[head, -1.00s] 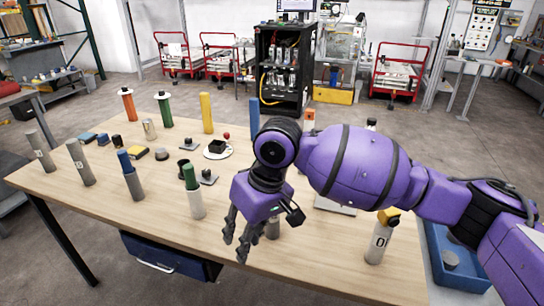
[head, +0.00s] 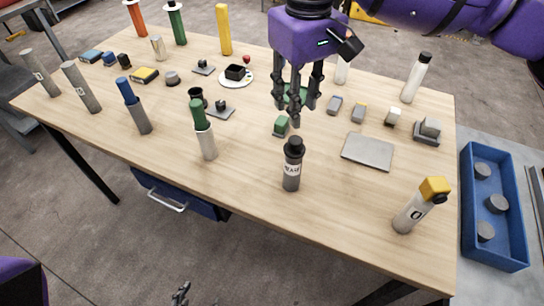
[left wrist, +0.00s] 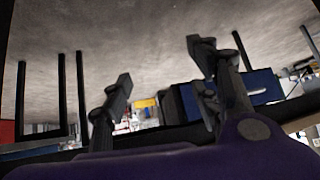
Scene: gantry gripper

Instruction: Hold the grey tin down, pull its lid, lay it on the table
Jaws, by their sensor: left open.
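The grey tin (head: 291,177) stands upright near the front middle of the table in the head view. It is dark grey with a white label, and its black lid (head: 294,146) is on top. My right gripper (head: 297,115) points down behind and above the tin, its fingers apart and not touching it. Something green shows between those fingers, partly hidden. My left gripper (head: 180,295) only just shows at the bottom edge of the head view, in front of the table. The left wrist view shows its fingers (left wrist: 160,85) spread and empty.
A flat grey plate (head: 368,151) lies right of the tin, and a small green block (head: 281,126) just behind it. The table (head: 255,195) is bare in front.

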